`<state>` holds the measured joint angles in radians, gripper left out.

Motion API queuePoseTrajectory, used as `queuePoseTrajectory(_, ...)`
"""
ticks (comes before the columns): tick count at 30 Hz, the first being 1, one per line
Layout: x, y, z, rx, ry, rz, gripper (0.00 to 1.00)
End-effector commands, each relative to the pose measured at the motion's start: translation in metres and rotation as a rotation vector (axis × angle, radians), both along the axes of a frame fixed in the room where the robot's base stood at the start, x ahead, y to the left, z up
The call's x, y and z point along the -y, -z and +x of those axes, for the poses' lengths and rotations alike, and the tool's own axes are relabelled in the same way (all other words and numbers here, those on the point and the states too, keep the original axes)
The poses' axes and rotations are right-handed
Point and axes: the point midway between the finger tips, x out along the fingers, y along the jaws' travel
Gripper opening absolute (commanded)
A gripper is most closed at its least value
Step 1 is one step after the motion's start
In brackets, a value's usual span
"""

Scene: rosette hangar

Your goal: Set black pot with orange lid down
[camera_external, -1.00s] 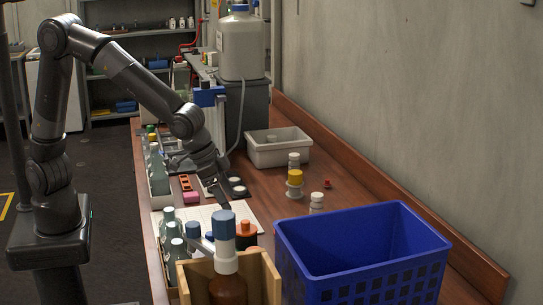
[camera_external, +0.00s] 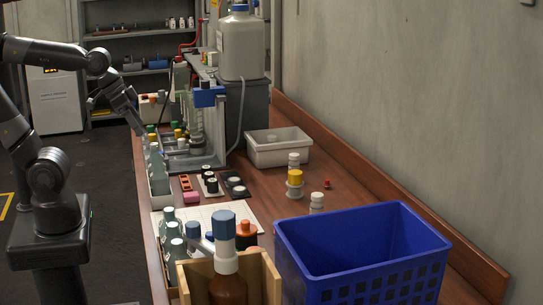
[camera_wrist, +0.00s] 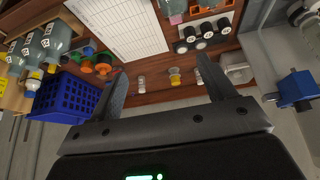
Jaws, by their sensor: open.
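My gripper (camera_external: 136,124) is raised above the left edge of the bench, near the bottle rack. In the wrist view its two fingers (camera_wrist: 160,72) are spread wide with nothing between them. An orange-lidded container (camera_external: 246,234) stands on the near part of the bench, behind the wooden box; its body is dark and partly hidden. I cannot tell if it is the black pot. Orange lids also show in the wrist view (camera_wrist: 103,68).
A blue crate (camera_external: 360,250) and a wooden box (camera_external: 268,270) with a tall bottle fill the near end. Bottles line the left edge.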

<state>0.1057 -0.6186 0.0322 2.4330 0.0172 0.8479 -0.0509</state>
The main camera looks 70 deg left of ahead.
Motion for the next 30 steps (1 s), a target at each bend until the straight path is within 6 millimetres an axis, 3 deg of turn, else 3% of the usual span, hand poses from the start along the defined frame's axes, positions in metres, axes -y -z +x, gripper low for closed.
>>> queuePoseTrajectory(3,-0.012,0.001,-0.025,0.012,-0.026,0.013,0.76)
queuePoseTrajectory(8,-0.017,0.004,-0.039,0.014,-0.039,0.024,0.76)
queuePoseTrajectory(30,-0.017,0.004,-0.041,0.013,-0.038,0.025,0.76)
